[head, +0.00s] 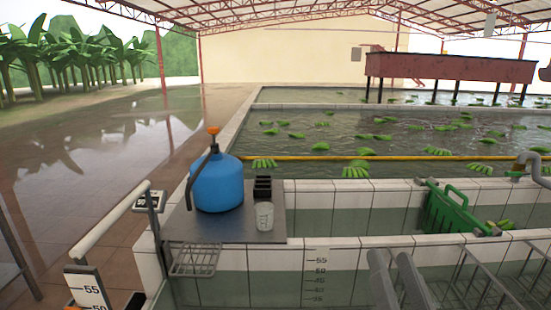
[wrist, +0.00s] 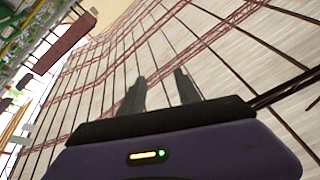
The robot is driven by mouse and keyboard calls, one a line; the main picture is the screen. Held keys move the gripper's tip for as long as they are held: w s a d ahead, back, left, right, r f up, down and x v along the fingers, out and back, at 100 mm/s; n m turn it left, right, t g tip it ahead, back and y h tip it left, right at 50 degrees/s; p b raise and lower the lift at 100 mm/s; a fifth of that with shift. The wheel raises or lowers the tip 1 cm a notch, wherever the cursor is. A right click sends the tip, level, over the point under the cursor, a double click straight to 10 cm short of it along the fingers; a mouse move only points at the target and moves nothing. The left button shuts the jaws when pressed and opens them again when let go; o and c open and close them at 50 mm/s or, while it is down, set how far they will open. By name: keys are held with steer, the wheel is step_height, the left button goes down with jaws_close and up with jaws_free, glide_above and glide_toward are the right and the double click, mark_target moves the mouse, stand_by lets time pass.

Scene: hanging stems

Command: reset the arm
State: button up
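My gripper (wrist: 161,78) shows in the wrist view with its two dark fingers apart and only the distant roof visible between them. It looks empty and touches nothing that I can see. The wrist camera is tilted and faces up toward the roof beams and pale panels. In the head view two grey bars stand at the lower right edge; I cannot tell whether they are part of my arm.
A blue tank (head: 217,183) with an orange top, a clear beaker (head: 264,217) and a black holder (head: 263,189) stand on a grey ledge (head: 215,233). A green rack (head: 453,209) sits at the right. Green bananas (head: 264,163) float in the water basin. Wet floor lies open at left.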

steer(key=s+d+f+n+g, duration=0.1)
steer(key=s+f+g, duration=0.3)
steer(key=s+f, duration=0.7)
steer(key=s+d+f+n+g, duration=0.2)
steer(key=s+f, duration=1)
steer(key=s, duration=0.8)
steer(key=shift+s+d+f+g+h, duration=0.25)
steer(key=shift+g+h, duration=0.15)
steer(key=shift+g, duration=0.5)
